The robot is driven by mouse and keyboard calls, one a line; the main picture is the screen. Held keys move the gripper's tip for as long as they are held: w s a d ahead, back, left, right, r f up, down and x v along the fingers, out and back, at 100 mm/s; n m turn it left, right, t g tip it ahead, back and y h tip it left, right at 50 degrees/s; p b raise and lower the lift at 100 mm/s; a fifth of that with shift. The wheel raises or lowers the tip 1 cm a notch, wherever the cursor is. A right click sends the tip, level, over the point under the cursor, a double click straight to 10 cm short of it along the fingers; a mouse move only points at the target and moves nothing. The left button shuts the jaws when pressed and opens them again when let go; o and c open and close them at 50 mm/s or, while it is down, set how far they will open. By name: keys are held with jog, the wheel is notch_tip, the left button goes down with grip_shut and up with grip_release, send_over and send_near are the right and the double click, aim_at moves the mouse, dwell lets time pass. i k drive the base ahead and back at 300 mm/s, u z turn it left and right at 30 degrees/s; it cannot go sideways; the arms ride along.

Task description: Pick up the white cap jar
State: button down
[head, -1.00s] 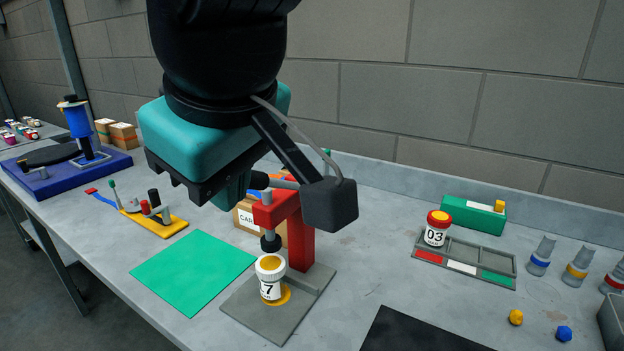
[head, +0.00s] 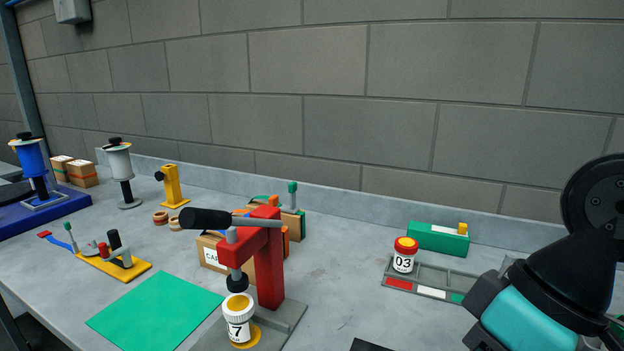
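A jar with a white cap (head: 239,321) and a yellow disc on top stands upright on the grey base of a red press (head: 269,262). Its label reads 7. The press's black plunger tip is just above the cap, and I cannot tell whether they touch. A yellow ring shows around the foot of the jar. Only the wrist end of my arm shows, at the lower right, well apart from the jar. My gripper's fingers are outside the picture.
A red-capped jar (head: 404,254) marked 03 stands on a grey tray (head: 459,276) with red, white and green marks. A green box (head: 438,238) is behind it. A green mat (head: 155,311) lies left of the press. The table between press and tray is mostly clear.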

aim_at(243, 333)
jog(key=k, duration=1.3)
jog(key=u, duration=0.9)
jog(key=i, duration=1.45)
